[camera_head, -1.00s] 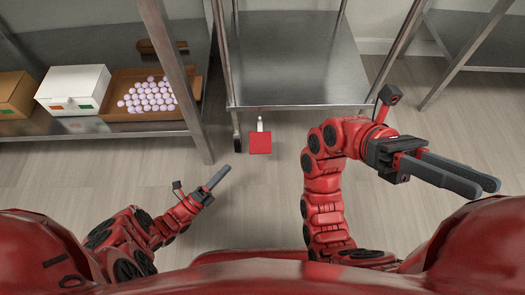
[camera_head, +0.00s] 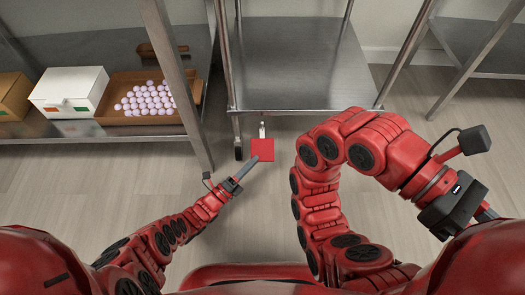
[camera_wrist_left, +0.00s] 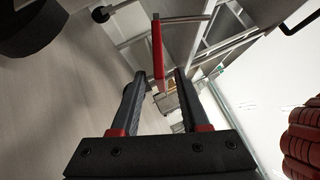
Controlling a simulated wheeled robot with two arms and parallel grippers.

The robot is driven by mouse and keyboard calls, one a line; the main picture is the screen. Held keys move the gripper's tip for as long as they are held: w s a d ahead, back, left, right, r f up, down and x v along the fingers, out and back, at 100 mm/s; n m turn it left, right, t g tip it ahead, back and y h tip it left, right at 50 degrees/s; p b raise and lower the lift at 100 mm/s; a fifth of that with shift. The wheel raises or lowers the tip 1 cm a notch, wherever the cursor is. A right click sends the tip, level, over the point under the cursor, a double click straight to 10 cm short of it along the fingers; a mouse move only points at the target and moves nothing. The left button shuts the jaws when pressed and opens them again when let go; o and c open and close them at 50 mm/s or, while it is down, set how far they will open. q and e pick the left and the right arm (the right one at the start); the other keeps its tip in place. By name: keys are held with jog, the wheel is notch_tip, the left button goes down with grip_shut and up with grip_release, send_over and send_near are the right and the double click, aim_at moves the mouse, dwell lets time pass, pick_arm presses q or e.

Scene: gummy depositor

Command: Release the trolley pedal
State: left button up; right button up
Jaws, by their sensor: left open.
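The trolley pedal (camera_head: 263,147) is a flat red plate on a short pale arm, low at the front edge of the steel trolley (camera_head: 290,70). My left gripper (camera_head: 254,161) is at the pedal's lower left edge in the head view. In the left wrist view the pedal (camera_wrist_left: 158,55) shows edge-on as a thin red strip, in line with the gap between the open, empty fingers (camera_wrist_left: 160,80). I cannot tell whether they touch it. My right gripper (camera_head: 486,212) is far right, away from the trolley, with its fingers partly hidden.
A steel table (camera_head: 90,134) on the left bears a brown tray (camera_head: 190,98) of pale balls and a white box (camera_head: 70,90). Its leg stands left of the trolley, near a black caster (camera_head: 239,153). Another steel table (camera_head: 485,60) stands at the right. Floor between is clear.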

aim_at(262, 152)
pick_arm(q)
jog(key=x, duration=0.5)
grip_shut()
dwell(1.4)
